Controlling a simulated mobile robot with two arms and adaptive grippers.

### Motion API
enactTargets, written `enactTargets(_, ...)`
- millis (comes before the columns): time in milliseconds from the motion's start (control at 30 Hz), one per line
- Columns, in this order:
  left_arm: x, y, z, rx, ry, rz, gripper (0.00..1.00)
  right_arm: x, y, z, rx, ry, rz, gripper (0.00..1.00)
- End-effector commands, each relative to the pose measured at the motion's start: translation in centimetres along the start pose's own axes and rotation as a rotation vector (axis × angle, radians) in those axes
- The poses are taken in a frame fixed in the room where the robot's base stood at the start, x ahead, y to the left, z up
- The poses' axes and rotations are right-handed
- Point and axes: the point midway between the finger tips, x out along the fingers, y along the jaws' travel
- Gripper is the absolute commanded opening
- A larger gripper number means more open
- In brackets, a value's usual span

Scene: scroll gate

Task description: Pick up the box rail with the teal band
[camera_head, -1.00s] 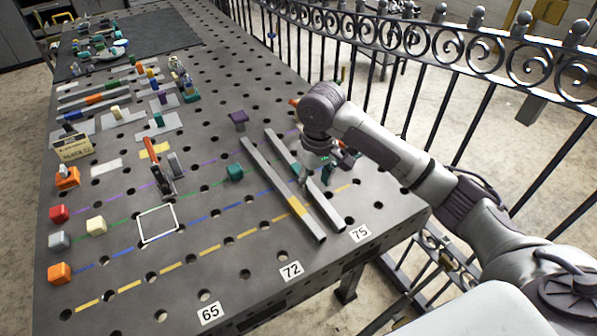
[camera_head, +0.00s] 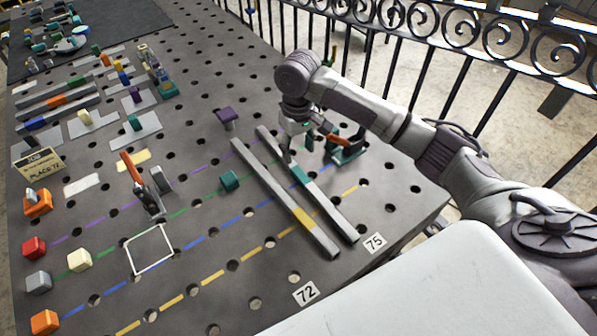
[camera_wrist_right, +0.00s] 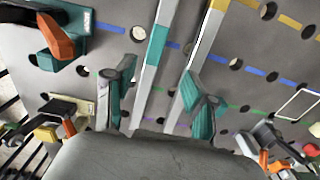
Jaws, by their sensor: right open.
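The grey box rail with the teal band (camera_head: 299,175) lies on the perforated table, right of a similar rail with a yellow band (camera_head: 304,219). My right gripper (camera_head: 298,150) is open above the teal-banded rail, just beyond the band. In the right wrist view the teal band (camera_wrist_right: 156,45) shows ahead of the gap between the open fingers (camera_wrist_right: 160,100). The yellow-banded rail (camera_wrist_right: 205,35) passes behind the right finger there. I cannot tell the exact height of the fingertips. My left gripper is not in view.
A teal and orange clamp (camera_head: 347,150) stands close right of the teal-banded rail. An orange-handled clamp (camera_head: 142,185) stands further left. A black iron railing (camera_head: 420,85) runs behind the table.

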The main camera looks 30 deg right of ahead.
Motion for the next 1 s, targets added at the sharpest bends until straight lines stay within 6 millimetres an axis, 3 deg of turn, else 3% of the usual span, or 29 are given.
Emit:
enactTargets(100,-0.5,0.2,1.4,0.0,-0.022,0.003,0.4,2.3,0.0,0.1,-0.001,-0.003,0.001,0.55)
enactTargets(267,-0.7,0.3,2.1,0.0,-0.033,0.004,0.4,4.3,0.0,0.0,0.0,0.0,0.0,0.55)
enactTargets(467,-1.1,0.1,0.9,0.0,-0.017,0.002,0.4,5.6,0.3,0.1,-0.001,-0.002,0.001,0.55)
enactTargets(700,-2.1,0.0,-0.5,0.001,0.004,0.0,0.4,9.1,0.7,0.1,-0.001,0.0,0.001,0.55)
enactTargets(1000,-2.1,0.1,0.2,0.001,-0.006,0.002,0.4,10.0,0.7,0.1,-0.002,0.002,0.001,0.55)
